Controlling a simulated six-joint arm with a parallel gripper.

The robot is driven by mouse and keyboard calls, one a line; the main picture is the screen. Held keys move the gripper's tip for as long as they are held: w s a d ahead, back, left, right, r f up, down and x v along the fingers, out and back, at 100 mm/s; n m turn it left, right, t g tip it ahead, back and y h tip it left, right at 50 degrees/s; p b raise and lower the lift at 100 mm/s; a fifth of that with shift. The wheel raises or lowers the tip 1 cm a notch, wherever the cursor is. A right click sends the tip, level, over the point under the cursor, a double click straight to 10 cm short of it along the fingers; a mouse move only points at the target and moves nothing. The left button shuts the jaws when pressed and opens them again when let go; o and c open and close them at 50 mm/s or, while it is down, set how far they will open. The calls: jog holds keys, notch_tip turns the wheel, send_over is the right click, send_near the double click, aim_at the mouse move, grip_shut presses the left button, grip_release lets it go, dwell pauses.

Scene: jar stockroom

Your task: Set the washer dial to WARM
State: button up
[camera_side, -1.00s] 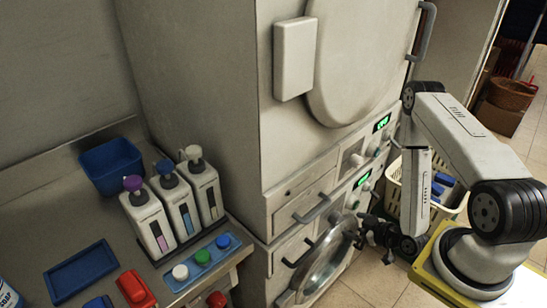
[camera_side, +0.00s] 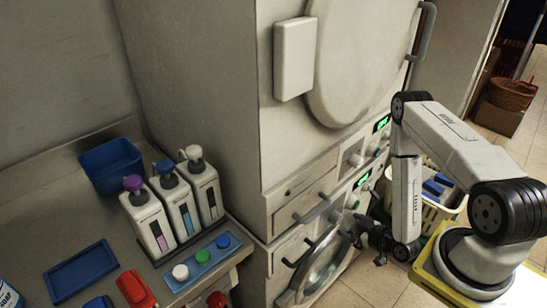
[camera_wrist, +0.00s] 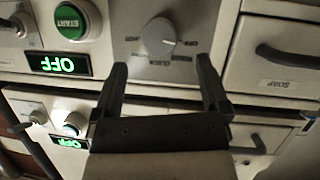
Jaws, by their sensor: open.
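The washer dial (camera_wrist: 160,38) is a round grey knob on a grey plate in the wrist view, seen upside down, with small labels around it that are hard to read. A white pointer mark sits on its lower right side. My gripper (camera_wrist: 163,66) is open; its two dark fingers reach toward the dial, one to each side and below it in the picture, with nothing between them. In the side view my gripper (camera_side: 350,226) is at the front of the lower machine, close to its control panel, and partly hides the round glass door (camera_side: 322,268).
A green START button (camera_wrist: 72,20) and a lit OFF display (camera_wrist: 58,64) are beside the dial. A SOAP drawer (camera_wrist: 280,75) with a dark handle is on the other side. A second panel with a lit display (camera_wrist: 70,142) shows below. A laundry basket (camera_side: 440,215) stands behind my arm.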

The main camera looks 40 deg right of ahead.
aim_at(339, 220)
jog(key=shift+x, duration=2.5)
jog(key=shift+c, duration=0.2)
jog(key=c, duration=1.2)
jog(key=shift+c, duration=0.2)
